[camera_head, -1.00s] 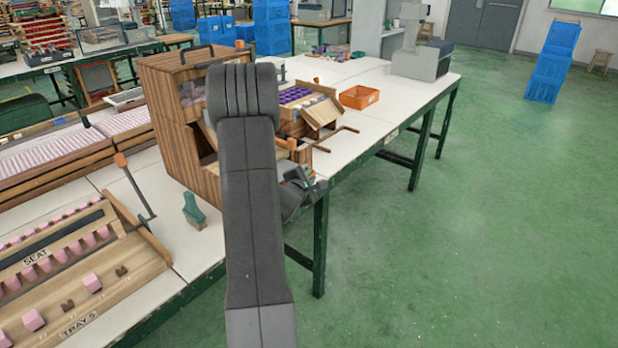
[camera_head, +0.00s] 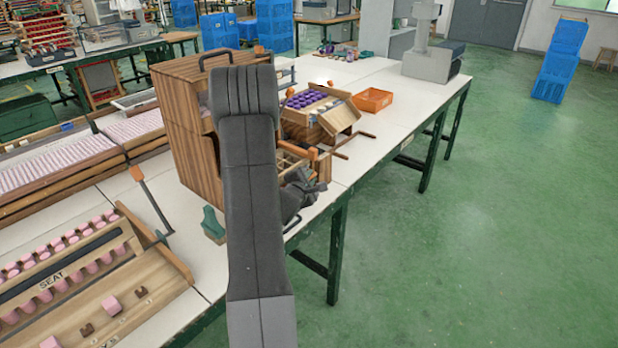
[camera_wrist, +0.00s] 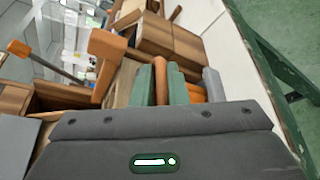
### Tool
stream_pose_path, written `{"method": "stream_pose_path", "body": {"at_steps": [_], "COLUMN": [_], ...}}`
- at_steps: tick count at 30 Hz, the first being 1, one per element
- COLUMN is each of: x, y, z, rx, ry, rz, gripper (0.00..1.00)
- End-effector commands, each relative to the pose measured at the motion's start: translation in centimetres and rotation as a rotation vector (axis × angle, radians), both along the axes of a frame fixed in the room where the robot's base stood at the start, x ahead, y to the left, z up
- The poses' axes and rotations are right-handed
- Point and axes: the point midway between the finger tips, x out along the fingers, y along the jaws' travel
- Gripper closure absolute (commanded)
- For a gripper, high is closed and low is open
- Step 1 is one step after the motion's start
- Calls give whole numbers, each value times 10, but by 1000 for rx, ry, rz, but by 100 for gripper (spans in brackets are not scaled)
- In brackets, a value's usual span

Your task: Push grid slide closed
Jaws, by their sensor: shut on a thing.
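The wooden cabinet (camera_head: 188,120) stands on the white bench, partly hidden behind my arm. A light wooden frame (camera_head: 290,160), which looks like the grid slide, shows at the cabinet's right side, just beyond my gripper (camera_head: 310,187). Most of it is hidden by my arm, so I cannot tell how far out it stands. In the wrist view, the green finger pads of my gripper (camera_wrist: 161,88) are closed on an upright orange-brown bar (camera_wrist: 161,68), seemingly the slide's handle. Its lower part is hidden between the pads.
A wooden stand with purple pieces (camera_head: 305,98) and thin projecting rods (camera_head: 345,145) is just beyond my gripper. An orange bin (camera_head: 372,100) sits farther right.

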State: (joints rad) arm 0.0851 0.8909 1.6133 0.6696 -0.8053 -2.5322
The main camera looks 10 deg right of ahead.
Motion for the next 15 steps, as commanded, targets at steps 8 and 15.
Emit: {"method": "stream_pose_path", "body": {"at_steps": [8, 15], "x": [2, 0], "y": [1, 2], "z": [0, 1], "rx": [0, -1], "ry": [0, -1], "rz": [4, 5], "gripper": [67, 67]}}
